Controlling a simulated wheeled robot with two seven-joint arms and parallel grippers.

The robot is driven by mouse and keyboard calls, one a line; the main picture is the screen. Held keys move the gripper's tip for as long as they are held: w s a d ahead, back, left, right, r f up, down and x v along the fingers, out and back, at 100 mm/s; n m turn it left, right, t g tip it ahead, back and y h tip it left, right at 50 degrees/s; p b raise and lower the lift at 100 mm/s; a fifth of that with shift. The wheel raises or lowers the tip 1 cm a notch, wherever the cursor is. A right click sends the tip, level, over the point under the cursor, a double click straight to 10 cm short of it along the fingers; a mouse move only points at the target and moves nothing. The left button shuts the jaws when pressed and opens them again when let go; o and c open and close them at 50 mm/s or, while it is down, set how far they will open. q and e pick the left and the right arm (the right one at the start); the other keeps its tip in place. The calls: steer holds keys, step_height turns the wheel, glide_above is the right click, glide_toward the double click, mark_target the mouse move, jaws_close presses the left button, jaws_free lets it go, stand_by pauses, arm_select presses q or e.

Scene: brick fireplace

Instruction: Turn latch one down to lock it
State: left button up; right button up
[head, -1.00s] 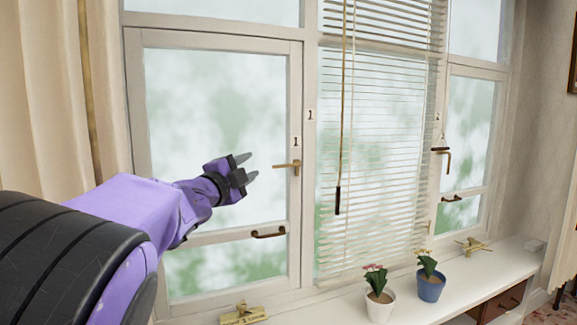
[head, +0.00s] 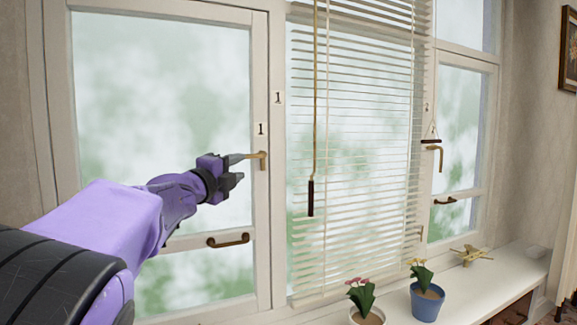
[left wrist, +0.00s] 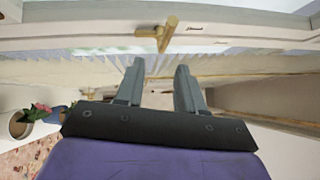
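Latch one (head: 262,160) is a small brass handle on the right stile of the left window, below a label "1". Its lever points left, roughly level. My left gripper (head: 239,168) is open just left of the latch, its upper finger overlapping the lever's end in the head view. I cannot tell if they touch. In the left wrist view the latch (left wrist: 164,33) lies just beyond the two parted fingertips (left wrist: 160,66), with nothing between them. My right gripper is not in view.
A lower brass window handle (head: 228,240) sits below my left gripper. Blinds (head: 375,150) with a hanging cord wand (head: 310,197) are to the right. A blue flowerpot (head: 427,303) and a white pot (head: 368,317) stand on the sill. Another latch (head: 437,155) is on the right window.

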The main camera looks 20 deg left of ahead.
mark_target(248, 156)
arm_select(q)
steer(key=shift+y, duration=0.4)
steer(key=w+p, duration=0.1)
steer(key=w, duration=0.1)
steer(key=w+a+r+p, duration=0.1)
steer(key=w, duration=0.2)
steer(key=w+a+p, duration=0.1)
steer(key=w+p, duration=0.1)
steer(key=w, duration=0.1)
steer(key=shift+a+r, duration=0.2)
steer(key=shift+r, duration=0.2)
steer(key=shift+w+d, duration=0.1)
steer(key=shift+w, duration=0.05)
steer(key=shift+d, duration=0.15)
